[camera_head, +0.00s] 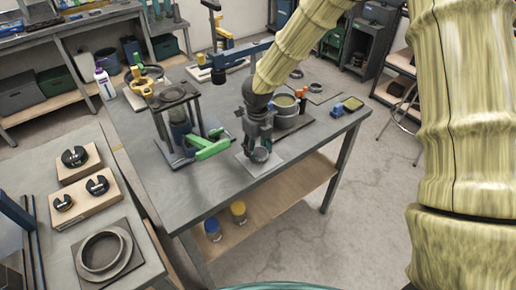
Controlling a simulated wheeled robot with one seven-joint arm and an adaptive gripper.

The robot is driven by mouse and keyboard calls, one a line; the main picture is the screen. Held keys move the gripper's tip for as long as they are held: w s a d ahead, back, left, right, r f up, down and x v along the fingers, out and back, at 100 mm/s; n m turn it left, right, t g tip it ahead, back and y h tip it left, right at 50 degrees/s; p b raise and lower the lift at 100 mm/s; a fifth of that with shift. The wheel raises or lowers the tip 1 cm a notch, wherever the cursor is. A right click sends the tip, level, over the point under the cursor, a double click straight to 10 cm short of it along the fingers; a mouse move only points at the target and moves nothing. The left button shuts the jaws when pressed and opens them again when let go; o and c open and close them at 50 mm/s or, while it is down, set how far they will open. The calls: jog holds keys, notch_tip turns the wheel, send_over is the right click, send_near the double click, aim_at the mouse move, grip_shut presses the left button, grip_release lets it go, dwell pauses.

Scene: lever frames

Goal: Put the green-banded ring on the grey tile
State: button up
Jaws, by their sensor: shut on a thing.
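The grey tile (271,166) is a light square plate on the near right part of the metal-topped table. A small round ring (261,155) shows just over the tile, at the lower end of my gripper (259,146). My gripper points down over the tile and is shut on this ring. The ring looks grey and dark; its green band is too small to make out. I cannot tell whether the ring touches the tile or hangs slightly above it. The fingers hide part of the ring.
A press-like fixture with a green handle (213,149) stands just left of my gripper. A round drum-like part (287,106) stands close behind it. Bare tabletop (205,188) lies at the front left.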

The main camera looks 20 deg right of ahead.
jog(key=shift+f, duration=0.5)
jog(key=shift+f, duration=0.15)
jog(key=o, duration=1.2)
notch_tip(320, 180, up, 12)
jog(key=shift+r+b, duration=0.15)
jog(key=shift+b, duration=0.9)
